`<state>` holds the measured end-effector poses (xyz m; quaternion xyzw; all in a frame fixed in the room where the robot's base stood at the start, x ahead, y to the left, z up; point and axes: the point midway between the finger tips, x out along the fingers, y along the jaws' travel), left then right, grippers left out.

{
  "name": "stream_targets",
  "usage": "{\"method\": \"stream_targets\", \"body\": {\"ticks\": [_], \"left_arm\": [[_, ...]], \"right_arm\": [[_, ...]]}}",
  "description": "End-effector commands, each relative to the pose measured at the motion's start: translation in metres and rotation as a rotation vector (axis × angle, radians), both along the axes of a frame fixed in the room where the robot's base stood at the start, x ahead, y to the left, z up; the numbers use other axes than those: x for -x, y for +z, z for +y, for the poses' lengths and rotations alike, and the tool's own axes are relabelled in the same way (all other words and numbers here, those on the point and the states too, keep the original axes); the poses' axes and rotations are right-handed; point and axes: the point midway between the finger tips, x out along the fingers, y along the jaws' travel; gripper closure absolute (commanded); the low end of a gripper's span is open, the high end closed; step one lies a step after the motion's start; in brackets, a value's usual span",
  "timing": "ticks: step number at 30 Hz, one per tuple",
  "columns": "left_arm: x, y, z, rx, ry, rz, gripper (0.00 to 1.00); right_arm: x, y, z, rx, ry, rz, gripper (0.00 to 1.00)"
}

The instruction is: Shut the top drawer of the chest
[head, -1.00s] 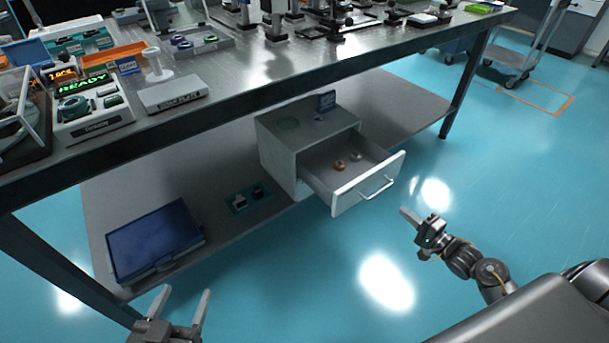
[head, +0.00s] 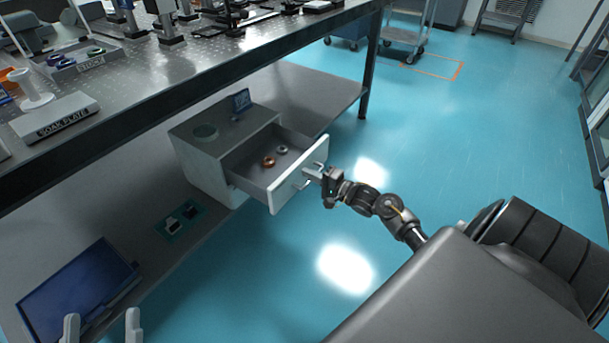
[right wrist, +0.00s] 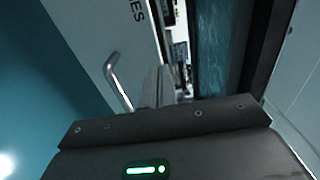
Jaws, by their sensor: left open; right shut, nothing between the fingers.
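The chest (head: 205,160) is a grey box on the low shelf under the table. Its top drawer (head: 290,186) is pulled out, with a white front and a bar handle (head: 303,182). A copper-coloured ring and a grey ring lie inside. My right gripper (head: 312,174) is shut and empty, with its fingertips at the drawer front by the handle. The right wrist view shows the drawer front (right wrist: 95,40), the handle (right wrist: 118,80) and the shut fingers (right wrist: 160,85) beside it; I cannot tell whether they touch. My left gripper (head: 102,328) is open at the bottom left, away from the chest.
A dark blue flat case (head: 78,290) and a green tray (head: 180,220) lie on the shelf. The table (head: 220,62) overhangs the chest. Open floor lies to the right.

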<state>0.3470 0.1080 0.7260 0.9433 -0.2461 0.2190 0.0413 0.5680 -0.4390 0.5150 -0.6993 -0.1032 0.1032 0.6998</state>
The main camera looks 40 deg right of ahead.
Motion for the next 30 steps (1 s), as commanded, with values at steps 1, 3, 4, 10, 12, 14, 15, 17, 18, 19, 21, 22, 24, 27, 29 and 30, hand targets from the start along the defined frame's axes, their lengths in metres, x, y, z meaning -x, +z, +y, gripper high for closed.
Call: {"method": "stream_targets", "body": {"ticks": [1,3,4,10,12,14,15,17,18,19,21,22,24,27,29,30], "left_arm": [[0.000,0.001,0.002,0.016,0.006,-0.027,0.34],[0.000,0.005,0.005,0.035,0.013,-0.060,0.34],[0.001,0.007,0.006,0.041,0.015,-0.071,0.34],[0.002,0.012,0.010,0.062,0.022,-0.108,0.34],[0.002,0.012,0.010,0.064,0.023,-0.110,0.34],[0.002,0.012,0.010,0.063,0.023,-0.109,0.34],[0.002,0.012,0.010,0.063,0.023,-0.109,0.34],[0.002,0.012,0.010,0.063,0.023,-0.109,0.34],[0.002,0.012,0.010,0.062,0.023,-0.109,0.34],[0.002,0.012,0.010,0.062,0.023,-0.108,0.34],[0.002,0.012,0.010,0.062,0.022,-0.107,0.34],[0.001,0.012,0.010,0.061,0.022,-0.106,0.34],[0.001,0.012,0.009,0.059,0.021,-0.103,0.34],[0.001,0.012,0.008,0.052,0.018,-0.093,0.34],[0.000,0.011,0.007,0.043,0.016,-0.080,0.34],[0.000,0.009,0.006,0.034,0.013,-0.060,0.34]], "right_arm": [[-0.007,-0.001,0.002,0.000,0.000,-0.002,1.00],[-0.013,-0.001,0.004,0.000,0.000,-0.001,1.00],[-0.015,-0.001,0.004,0.000,0.000,-0.001,1.00],[-0.021,0.000,0.006,0.001,-0.001,0.000,1.00],[-0.022,0.000,0.006,0.001,-0.001,0.000,1.00],[-0.022,0.000,0.006,0.001,-0.001,0.000,1.00],[-0.022,0.000,0.006,0.001,-0.001,0.000,1.00],[-0.022,0.000,0.006,0.001,-0.001,0.000,1.00],[-0.022,0.000,0.006,0.001,-0.001,0.000,1.00],[-0.022,0.000,0.006,0.001,-0.001,0.000,1.00],[-0.023,0.000,0.007,0.000,-0.001,0.000,1.00],[-0.024,0.001,0.007,0.000,-0.001,0.000,1.00],[-0.028,0.001,0.007,0.000,-0.003,-0.001,1.00],[-0.038,0.002,0.008,-0.001,-0.008,-0.002,1.00],[-0.046,0.002,0.008,-0.002,-0.012,-0.001,1.00],[-0.052,0.002,0.008,-0.002,-0.017,-0.001,1.00]]}}
